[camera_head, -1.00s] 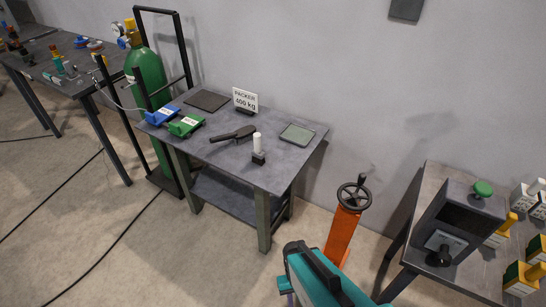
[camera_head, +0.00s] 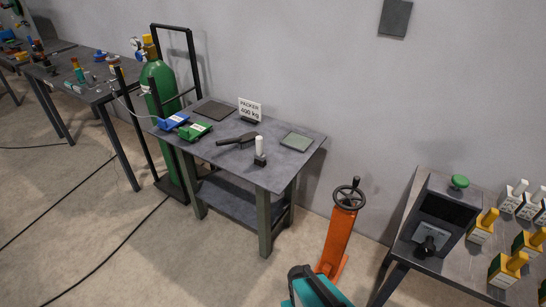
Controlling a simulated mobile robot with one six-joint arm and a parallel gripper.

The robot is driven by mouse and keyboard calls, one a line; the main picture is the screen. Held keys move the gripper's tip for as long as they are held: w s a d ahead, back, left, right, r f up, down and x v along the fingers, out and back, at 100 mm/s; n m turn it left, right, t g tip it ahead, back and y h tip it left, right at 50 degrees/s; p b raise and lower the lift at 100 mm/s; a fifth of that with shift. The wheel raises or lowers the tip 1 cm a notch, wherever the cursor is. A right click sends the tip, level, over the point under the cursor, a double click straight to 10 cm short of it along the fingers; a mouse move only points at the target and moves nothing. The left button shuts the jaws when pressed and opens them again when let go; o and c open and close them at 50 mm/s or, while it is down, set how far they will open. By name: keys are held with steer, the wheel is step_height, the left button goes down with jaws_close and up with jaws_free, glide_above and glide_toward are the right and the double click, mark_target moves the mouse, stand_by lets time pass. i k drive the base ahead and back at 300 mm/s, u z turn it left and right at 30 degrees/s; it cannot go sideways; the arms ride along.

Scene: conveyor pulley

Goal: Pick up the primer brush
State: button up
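I cannot tell for sure which thing is the primer brush. A dark brush-like tool (camera_head: 238,140) with a long handle lies flat on the grey table (camera_head: 262,176) in the middle. Beside it stands a small piece with a white upright grip and a dark block base (camera_head: 260,159). On the right bench, several block-shaped pieces with upright yellow grips (camera_head: 481,228) or white grips (camera_head: 510,198) stand in rows; they may be brushes too. My gripper's fingers do not show in this view.
Blue (camera_head: 172,122) and green (camera_head: 196,131) pieces, flat plates and a "PACKER 400 kg" sign (camera_head: 250,109) share the middle table. An orange stand with a handwheel (camera_head: 338,240) rises between the tables. A green gas cylinder (camera_head: 166,85) stands left. A teal-and-black part (camera_head: 318,291) shows at the bottom edge.

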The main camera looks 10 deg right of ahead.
mark_target(260, 158)
steer(key=u, duration=0.15)
steer(key=i, duration=0.95)
steer(key=z, duration=0.05)
